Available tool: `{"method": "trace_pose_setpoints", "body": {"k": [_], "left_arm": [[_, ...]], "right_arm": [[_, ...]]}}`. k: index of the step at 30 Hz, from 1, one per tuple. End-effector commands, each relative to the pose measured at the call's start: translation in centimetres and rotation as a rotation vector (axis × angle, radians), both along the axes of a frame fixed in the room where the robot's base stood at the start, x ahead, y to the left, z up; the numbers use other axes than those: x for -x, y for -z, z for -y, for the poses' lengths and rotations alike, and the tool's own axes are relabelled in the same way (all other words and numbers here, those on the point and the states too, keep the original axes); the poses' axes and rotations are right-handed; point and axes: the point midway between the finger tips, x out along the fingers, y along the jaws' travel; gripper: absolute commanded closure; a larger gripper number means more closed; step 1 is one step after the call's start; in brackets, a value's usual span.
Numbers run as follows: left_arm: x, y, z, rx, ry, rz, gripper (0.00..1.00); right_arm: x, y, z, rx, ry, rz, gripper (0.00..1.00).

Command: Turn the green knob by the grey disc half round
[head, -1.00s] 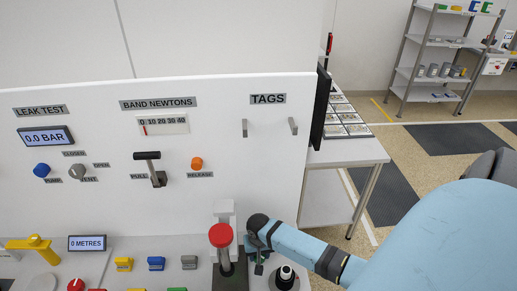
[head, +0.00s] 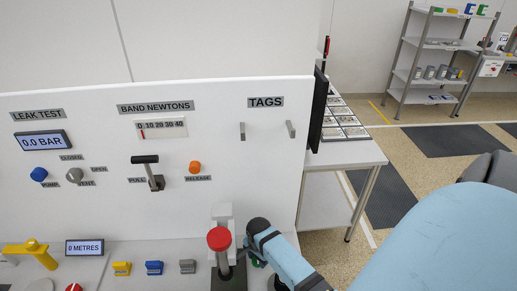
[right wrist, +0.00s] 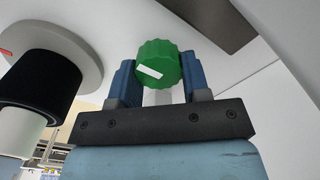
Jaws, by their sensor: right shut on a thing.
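The green knob (right wrist: 159,64) has a ribbed rim and a white bar mark on its face, slightly tilted in the right wrist view. My right gripper (right wrist: 156,80) is shut on it, with one blue finger on each side. In the head view my right gripper (head: 250,262) is low beside the red-topped post, and my own arm hides most of the knob. A grey disc (right wrist: 88,62) is at the upper left of the right wrist view, with a black cylinder in front of it. My left gripper is not in view.
The red-topped post (head: 218,239) stands close on the left of my right gripper. A white panel (head: 100,215) with a lever (head: 147,172) rises behind. Yellow, blue and grey blocks (head: 154,268) sit on the bench to the left. A table (head: 345,155) is at the right.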

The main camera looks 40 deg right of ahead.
Motion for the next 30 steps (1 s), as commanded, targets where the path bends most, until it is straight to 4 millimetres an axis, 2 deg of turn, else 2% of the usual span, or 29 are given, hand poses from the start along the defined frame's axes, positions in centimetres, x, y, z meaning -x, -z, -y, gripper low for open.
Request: {"method": "trace_pose_setpoints", "body": {"k": [12,29,30], "left_arm": [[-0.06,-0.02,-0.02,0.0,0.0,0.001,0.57],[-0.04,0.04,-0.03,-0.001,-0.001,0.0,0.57],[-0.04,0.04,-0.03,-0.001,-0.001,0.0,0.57]], "right_arm": [[0.14,0.03,-0.04,-0.001,0.187,-0.001,0.8],[0.14,0.01,0.0,0.0,0.211,-0.001,0.8],[0.14,0.01,0.0,0.0,0.211,-0.001,0.48]]}}
